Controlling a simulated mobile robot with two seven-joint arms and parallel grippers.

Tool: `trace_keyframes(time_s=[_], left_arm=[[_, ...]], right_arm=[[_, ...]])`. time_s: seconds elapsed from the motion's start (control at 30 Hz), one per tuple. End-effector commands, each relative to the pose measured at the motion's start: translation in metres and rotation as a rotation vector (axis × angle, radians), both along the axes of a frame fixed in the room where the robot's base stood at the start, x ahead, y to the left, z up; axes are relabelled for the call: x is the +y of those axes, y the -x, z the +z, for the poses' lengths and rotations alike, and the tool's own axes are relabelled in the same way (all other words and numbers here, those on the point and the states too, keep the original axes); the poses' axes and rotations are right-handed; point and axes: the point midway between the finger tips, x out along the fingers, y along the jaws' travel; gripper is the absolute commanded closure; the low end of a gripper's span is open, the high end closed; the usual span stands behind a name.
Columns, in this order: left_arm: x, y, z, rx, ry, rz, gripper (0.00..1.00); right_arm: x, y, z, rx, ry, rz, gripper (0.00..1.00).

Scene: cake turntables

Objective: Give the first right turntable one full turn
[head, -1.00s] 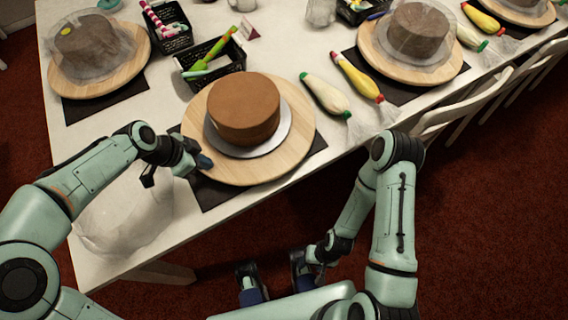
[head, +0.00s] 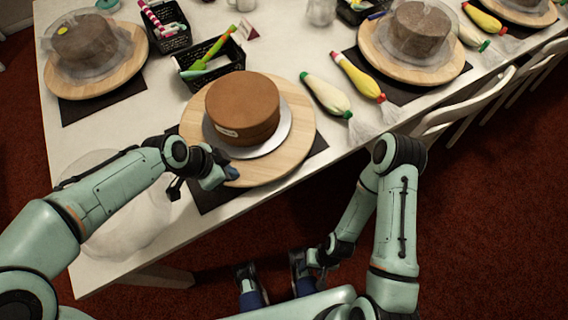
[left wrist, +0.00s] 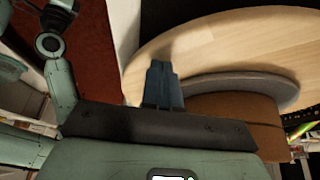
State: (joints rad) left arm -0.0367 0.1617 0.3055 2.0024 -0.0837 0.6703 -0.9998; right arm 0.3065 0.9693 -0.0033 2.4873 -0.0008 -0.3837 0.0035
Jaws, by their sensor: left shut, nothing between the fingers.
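The near wooden turntable (head: 290,150) carries a brown cake (head: 245,100) on a pale round board (head: 277,137). A small white label shows on the cake's front left side. My left gripper (head: 230,175) is shut and empty, its blue fingertips at the turntable's front left rim. In the left wrist view the shut fingers (left wrist: 165,84) overlap the wooden plate (left wrist: 215,42), beside the board and cake; exact contact is hard to tell. My right gripper (head: 277,285) hangs low off the table with its fingers apart and nothing between them.
Wrapped cakes on turntables stand at the back left (head: 125,75) and back right (head: 375,45). Black baskets (head: 225,70) and piping bags (head: 325,95) flank the near turntable. A clear plastic cover (head: 120,235) lies at the front left. White chairs (head: 460,115) line the right edge.

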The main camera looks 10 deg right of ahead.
Motion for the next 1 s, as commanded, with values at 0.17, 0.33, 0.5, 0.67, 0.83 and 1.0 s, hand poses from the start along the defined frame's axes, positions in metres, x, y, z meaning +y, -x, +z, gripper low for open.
trace_keyframes(time_s=[0.17, 0.33, 0.5, 0.67, 0.83, 1.0], left_arm=[[-0.028, 0.009, -0.003, -0.001, 0.001, -0.006, 1.00], [-0.045, 0.014, -0.003, 0.001, 0.000, -0.003, 1.00], [-0.049, 0.015, -0.003, 0.000, 0.000, 0.000, 1.00], [-0.049, 0.015, -0.003, 0.000, 0.000, 0.000, 1.00], [-0.061, 0.015, -0.003, 0.001, 0.001, -0.004, 1.00], [-0.087, 0.014, -0.004, 0.002, 0.001, -0.005, 1.00]], right_arm=[[-0.001, 0.001, -0.011, 0.005, 0.008, -0.007, 0.46], [-0.002, 0.001, -0.013, 0.005, 0.008, -0.008, 0.46], [-0.002, 0.001, -0.013, 0.005, 0.008, -0.008, 0.46], [-0.002, 0.001, -0.014, 0.005, 0.008, -0.008, 0.46], [-0.002, 0.002, -0.014, 0.005, 0.008, -0.008, 0.46], [-0.002, 0.002, -0.016, 0.006, 0.007, -0.008, 0.46]])
